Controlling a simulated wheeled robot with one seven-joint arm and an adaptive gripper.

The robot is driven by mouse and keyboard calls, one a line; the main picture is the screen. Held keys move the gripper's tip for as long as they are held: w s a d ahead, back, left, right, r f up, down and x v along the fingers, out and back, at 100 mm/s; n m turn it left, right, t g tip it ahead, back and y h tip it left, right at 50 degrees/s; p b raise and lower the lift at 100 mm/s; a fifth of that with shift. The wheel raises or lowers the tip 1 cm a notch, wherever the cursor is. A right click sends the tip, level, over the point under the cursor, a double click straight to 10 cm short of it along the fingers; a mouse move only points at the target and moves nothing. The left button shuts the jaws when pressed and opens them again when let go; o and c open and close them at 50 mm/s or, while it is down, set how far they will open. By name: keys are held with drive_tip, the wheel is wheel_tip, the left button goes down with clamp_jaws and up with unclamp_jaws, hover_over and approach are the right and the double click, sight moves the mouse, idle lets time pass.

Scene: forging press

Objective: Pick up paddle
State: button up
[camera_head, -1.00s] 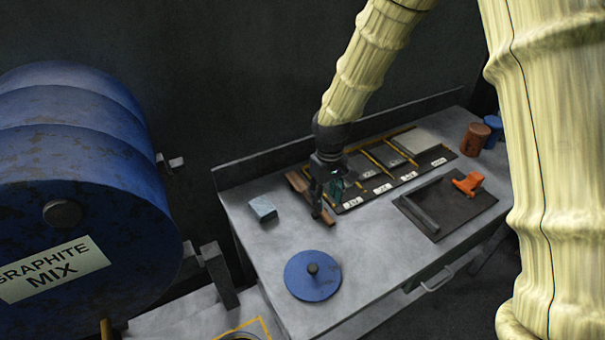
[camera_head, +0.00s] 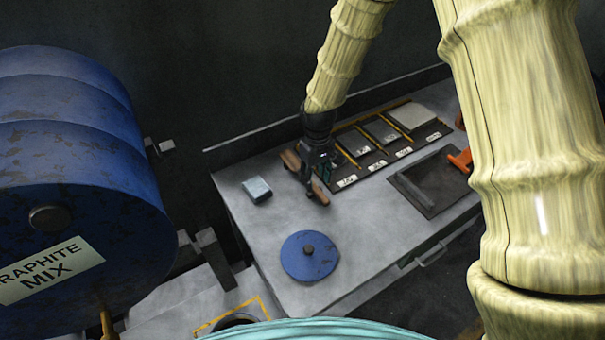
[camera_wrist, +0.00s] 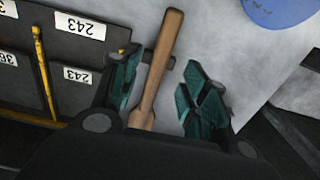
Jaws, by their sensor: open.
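The paddle (camera_head: 290,159) is a brown wooden piece lying on the grey workbench, partly hidden behind my gripper (camera_head: 316,180) in the head view. In the wrist view its wooden handle (camera_wrist: 167,50) runs between the two teal fingers of my gripper (camera_wrist: 160,84). The fingers are open, one on each side of the handle, with a clear gap on the right and a narrower one on the left. The lower end of the handle is hidden behind the gripper body.
A dark rack with numbered labels (camera_head: 376,166) lies right of the paddle. A blue round lid (camera_head: 309,262) and a pale blue block (camera_head: 257,189) lie on the bench. A dark tray (camera_head: 430,205) is at right.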

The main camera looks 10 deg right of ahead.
sight(316, 188)
drive_tip(key=shift+s+d+f+p, duration=0.15)
drive_tip(key=shift+s+f+p, duration=0.35)
drive_tip(key=shift+f+p, duration=0.4)
drive_tip(key=shift+w+f, duration=0.3)
drive_tip(key=shift+f, duration=0.3)
drive_tip(key=shift+w+f, duration=0.25)
drive_tip(key=shift+f, duration=0.3)
drive_tip(key=shift+s+r, duration=0.1)
drive_tip(key=shift+s, duration=0.25)
drive_tip(key=shift+w, duration=0.15)
drive_tip(key=c, duration=0.5)
clamp_jaws()
